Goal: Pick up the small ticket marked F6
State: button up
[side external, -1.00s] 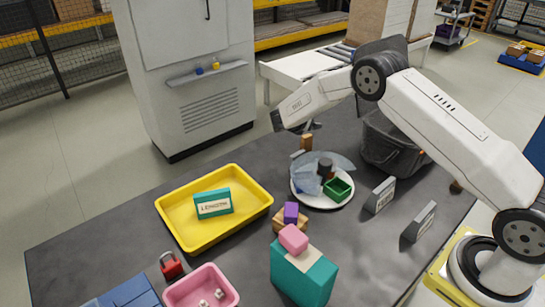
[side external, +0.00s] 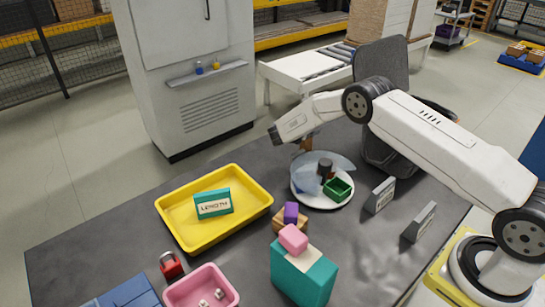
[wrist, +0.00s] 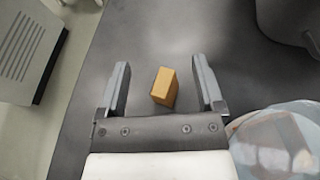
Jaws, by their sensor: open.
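I cannot make out a ticket marked F6 in either view. My gripper (wrist: 160,68) is open, with one finger on each side of an orange-tan block (wrist: 164,86) in the wrist view. The block stands on the dark table with gaps to both fingers. In the side view the block (side external: 306,143) is partly hidden by my gripper end. Two grey upright plates (side external: 380,195) and (side external: 419,222) stand on the right of the table; their marks are too small to read.
A white plate (side external: 335,203) with a clear dome and a green box (side external: 338,189) sits close to my gripper. A yellow tray (side external: 181,230) holds a teal labelled box (side external: 213,203). A dark bin (side external: 390,153) stands behind my arm. Bare table lies left of the block.

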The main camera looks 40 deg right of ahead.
aim_at(306, 143)
jog(key=shift+f, duration=1.7)
jog(key=shift+x, duration=1.5)
jog(key=shift+c, duration=0.2)
grip_shut()
